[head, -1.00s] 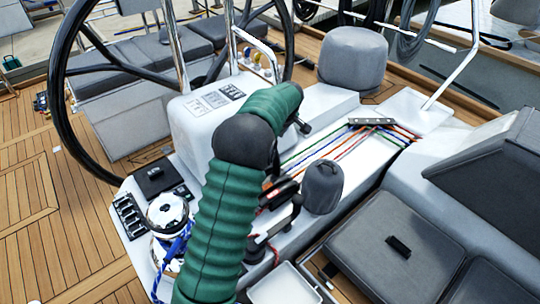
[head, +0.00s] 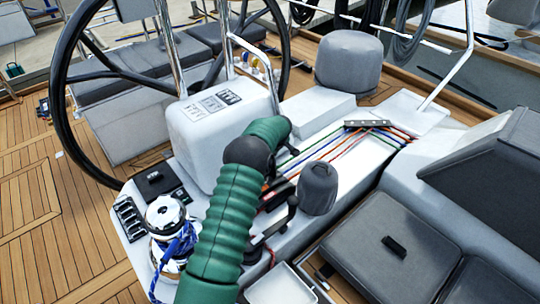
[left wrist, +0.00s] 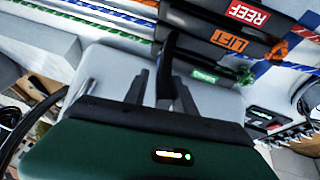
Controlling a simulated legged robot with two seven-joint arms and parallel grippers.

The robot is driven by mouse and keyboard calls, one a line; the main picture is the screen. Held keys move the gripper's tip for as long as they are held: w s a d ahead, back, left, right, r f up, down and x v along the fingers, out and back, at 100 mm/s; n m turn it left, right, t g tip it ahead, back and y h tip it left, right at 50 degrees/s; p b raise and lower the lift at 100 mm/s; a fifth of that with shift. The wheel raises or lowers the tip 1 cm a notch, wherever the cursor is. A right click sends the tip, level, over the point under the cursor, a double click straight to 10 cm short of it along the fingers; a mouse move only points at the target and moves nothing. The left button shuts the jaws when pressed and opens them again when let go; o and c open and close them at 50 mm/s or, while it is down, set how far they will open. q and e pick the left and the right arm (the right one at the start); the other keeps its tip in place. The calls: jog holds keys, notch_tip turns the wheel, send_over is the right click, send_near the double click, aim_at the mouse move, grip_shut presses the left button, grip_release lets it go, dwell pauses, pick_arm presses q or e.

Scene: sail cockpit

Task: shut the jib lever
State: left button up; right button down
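In the left wrist view a black lever handle (left wrist: 168,62) stands up beside a small green label (left wrist: 205,75), whose text I cannot read; it may be the jib lever. My left gripper (left wrist: 162,88) has its two grey fingers apart, one on each side of this handle in the picture. I cannot tell whether they touch it. The lever bank (head: 276,194) shows partly in the head view behind my green left arm, with one black handle (head: 287,215) raised at its near end. The left gripper is hidden there. My right gripper is not in view.
A chrome winch (head: 166,215) with blue rope stands left of my arm. A grey covered winch (head: 318,187) stands close right. The steering wheel (head: 62,85) is at far left.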

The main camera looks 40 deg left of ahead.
pick_arm(q)
jog(key=shift+s, duration=0.1)
jog(key=c, duration=0.5)
jog(key=shift+a, duration=0.3)
grip_shut()
jog(key=shift+r, duration=0.1)
